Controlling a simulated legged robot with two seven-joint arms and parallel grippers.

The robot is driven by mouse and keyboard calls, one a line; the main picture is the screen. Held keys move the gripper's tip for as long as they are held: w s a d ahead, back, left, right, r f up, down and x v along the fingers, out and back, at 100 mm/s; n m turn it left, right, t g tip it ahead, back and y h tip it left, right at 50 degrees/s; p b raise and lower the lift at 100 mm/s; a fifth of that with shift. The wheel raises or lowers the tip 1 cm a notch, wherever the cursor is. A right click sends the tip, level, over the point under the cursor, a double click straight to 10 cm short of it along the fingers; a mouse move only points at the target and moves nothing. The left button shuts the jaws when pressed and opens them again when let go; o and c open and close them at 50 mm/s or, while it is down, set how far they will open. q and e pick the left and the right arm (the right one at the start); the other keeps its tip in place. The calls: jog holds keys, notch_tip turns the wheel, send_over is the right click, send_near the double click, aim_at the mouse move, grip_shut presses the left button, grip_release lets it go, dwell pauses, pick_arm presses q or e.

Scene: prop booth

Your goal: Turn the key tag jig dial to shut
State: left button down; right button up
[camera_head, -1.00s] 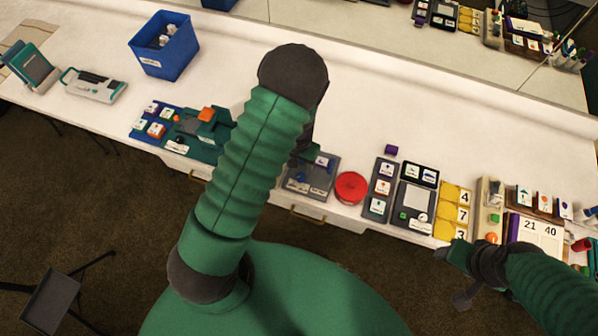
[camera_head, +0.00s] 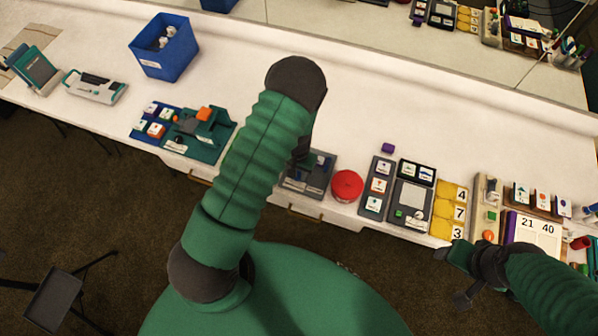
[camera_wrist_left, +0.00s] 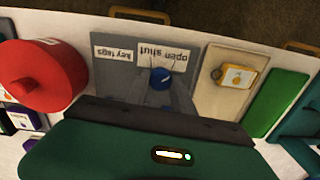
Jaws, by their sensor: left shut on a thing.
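The key tag jig is a grey board (camera_head: 325,186) at the table's front edge in the head view, partly behind my left arm. In the left wrist view the grey board (camera_wrist_left: 107,76) appears upside down, with "key tags" and "open shut" labels. Its blue dial (camera_wrist_left: 162,78) stands below the "open shut" label (camera_wrist_left: 158,58) there. The dial's exact pointing is unclear. In the head view my left gripper (camera_head: 303,160) is over the board. My right gripper (camera_head: 447,254) is at the lower right, away from the jig.
A red round lidded thing (camera_head: 347,185) stands close beside the jig. A teal fixture (camera_head: 212,145) is to the left, a blue bin (camera_head: 164,47) behind it. Grey panels and yellow number tiles (camera_head: 447,210) lie to the right. The table behind the jig is clear.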

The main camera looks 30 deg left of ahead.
pick_arm(q)
jog(key=shift+a, duration=0.15)
jog(key=shift+d+n, duration=0.25)
jog(key=shift+n, duration=0.85)
jog(key=n, duration=0.3)
jog(key=shift+a+n, duration=0.15)
jog(key=shift+n, duration=0.15)
jog(key=n, duration=0.3)
jog(key=shift+n, duration=0.3)
jog(key=n+p, duration=0.1)
jog(key=n, duration=0.4)
jog(key=shift+r+n, duration=0.1)
jog(key=shift+n, duration=0.2)
jog(key=n+p, duration=0.1)
jog(key=n, duration=0.3)
jog(key=shift+n, duration=0.4)
pick_arm(e)
jog(key=shift+s+a+r, duration=0.1)
jog(key=shift+a+r, duration=0.1)
jog(key=shift+r, duration=0.4)
jog(key=shift+s+a+r, duration=0.1)
jog(key=shift+a+r, duration=0.05)
jog(key=shift+r, duration=0.4)
pick_arm(q)
jog(key=shift+w, duration=0.1)
jog(key=c, duration=1.1)
grip_release()
pick_arm(e)
jog(key=shift+w+d, duration=0.1)
jog(key=shift+d, duration=0.05)
